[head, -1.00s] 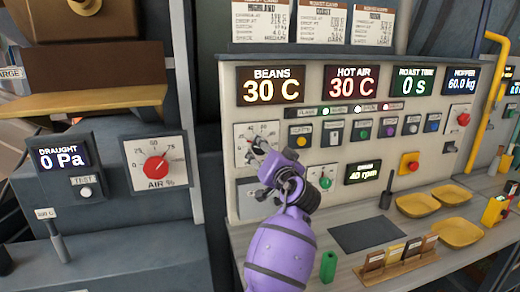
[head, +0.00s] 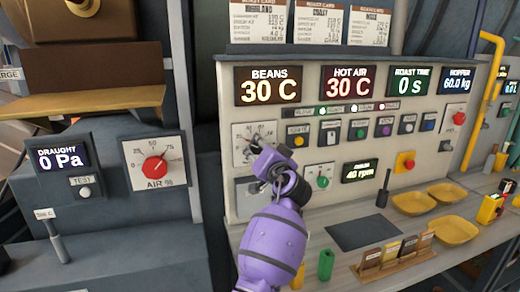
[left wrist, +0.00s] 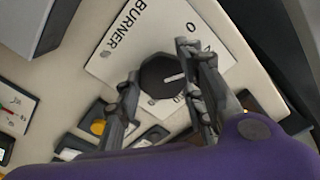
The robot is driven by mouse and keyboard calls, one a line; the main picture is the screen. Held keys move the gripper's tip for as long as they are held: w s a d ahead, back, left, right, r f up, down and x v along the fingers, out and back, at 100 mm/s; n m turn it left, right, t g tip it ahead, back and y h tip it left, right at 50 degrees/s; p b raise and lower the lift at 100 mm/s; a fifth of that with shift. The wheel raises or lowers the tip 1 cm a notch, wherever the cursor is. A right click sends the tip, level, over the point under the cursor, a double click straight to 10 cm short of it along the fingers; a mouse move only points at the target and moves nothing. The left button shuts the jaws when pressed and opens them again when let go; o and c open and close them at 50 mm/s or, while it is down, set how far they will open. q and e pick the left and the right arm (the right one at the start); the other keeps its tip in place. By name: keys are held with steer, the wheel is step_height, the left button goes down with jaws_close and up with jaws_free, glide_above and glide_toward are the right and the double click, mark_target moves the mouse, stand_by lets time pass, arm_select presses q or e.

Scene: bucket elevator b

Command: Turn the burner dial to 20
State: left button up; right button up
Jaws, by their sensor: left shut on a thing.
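The burner dial (left wrist: 163,76) is a dark round knob with a pale pointer line on a white plate (left wrist: 122,52) marked BURNER in the left wrist view. My left gripper (left wrist: 158,64) has one finger on each side of the knob and is shut on it. In the head view the left gripper (head: 257,146) covers most of the dial; part of its white scale plate (head: 240,131) shows, but I cannot read the setting. My right gripper is not in view.
The displays read BEANS 30 C (head: 268,86) and HOT AIR 30 C (head: 349,85). A row of buttons (head: 358,129) and a green knob (head: 322,182) lie right of the dial. Yellow trays (head: 412,203) and a card rack (head: 397,258) stand on the counter below.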

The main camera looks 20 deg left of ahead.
arm_select(q)
steer(key=shift+m, duration=0.4)
steer(key=shift+d+f, duration=0.1)
steer(key=shift+f, duration=0.05)
steer(key=o, duration=1.1)
steer(key=v, duration=1.2)
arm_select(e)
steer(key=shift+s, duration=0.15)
arm_select(q)
steer(key=shift+w, duration=0.1)
